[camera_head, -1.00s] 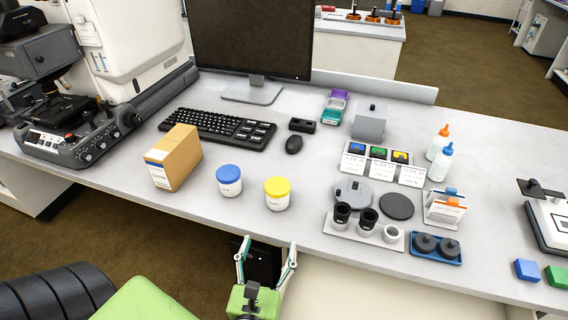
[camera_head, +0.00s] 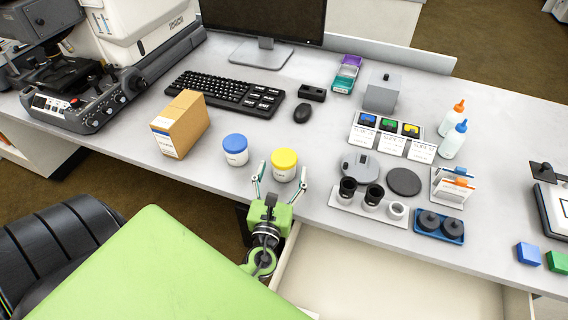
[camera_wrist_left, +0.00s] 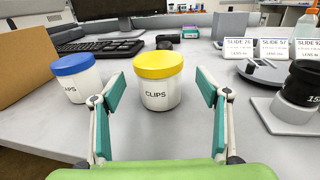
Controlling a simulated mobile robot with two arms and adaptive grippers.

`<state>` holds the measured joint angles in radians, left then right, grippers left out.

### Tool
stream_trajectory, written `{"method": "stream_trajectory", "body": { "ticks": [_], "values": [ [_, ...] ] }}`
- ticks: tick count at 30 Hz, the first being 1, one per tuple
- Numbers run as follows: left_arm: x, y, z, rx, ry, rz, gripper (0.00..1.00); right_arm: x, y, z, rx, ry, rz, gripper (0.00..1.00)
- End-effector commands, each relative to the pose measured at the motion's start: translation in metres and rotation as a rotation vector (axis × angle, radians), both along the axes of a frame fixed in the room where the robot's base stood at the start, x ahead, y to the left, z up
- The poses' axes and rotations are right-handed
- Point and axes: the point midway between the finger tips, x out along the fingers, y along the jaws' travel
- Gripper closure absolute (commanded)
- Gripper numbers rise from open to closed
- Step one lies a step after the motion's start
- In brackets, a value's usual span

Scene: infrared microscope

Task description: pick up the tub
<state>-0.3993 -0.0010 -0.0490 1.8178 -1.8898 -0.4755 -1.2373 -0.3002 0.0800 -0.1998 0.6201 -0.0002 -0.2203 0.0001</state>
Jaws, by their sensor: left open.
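A white tub with a yellow lid (camera_head: 284,165) stands upright near the front edge of the desk. In the left wrist view the tub (camera_wrist_left: 158,82) reads "CLIPS" and sits ahead, between the lines of the two fingers. A second white tub with a blue lid (camera_head: 235,150) stands to its left; it also shows in the left wrist view (camera_wrist_left: 78,78). My left gripper (camera_head: 281,178) is open, its fingertips spread to either side of the yellow-lidded tub's near side. It holds nothing. My right gripper is not in view.
A cardboard box (camera_head: 181,124) stands left of the tubs. A keyboard (camera_head: 226,92) and mouse (camera_head: 302,113) lie behind. A holder with black and white cups (camera_head: 370,201) stands to the right. An open drawer (camera_head: 390,270) lies below the desk edge.

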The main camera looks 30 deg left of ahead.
Motion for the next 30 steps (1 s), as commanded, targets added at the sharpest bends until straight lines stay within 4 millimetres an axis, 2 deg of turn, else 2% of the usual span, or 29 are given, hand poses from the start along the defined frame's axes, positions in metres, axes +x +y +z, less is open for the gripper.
{"method": "stream_trajectory", "body": {
  "ticks": [3, 7, 16, 21, 30],
  "values": [
    [0.018, 0.01, 0.005, -0.001, -0.004, 0.002, 0.32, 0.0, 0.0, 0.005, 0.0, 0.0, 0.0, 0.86],
    [0.032, 0.015, 0.003, 0.0, -0.002, 0.001, 0.32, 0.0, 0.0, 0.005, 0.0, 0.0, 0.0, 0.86],
    [0.036, 0.017, 0.002, -0.001, -0.001, 0.0, 0.32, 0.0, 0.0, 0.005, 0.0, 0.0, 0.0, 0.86],
    [0.036, 0.017, 0.002, -0.001, -0.001, 0.0, 0.75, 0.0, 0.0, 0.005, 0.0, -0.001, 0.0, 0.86],
    [0.036, 0.017, 0.003, 0.0, -0.002, 0.0, 0.75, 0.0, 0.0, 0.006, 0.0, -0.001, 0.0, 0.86]
  ]
}}
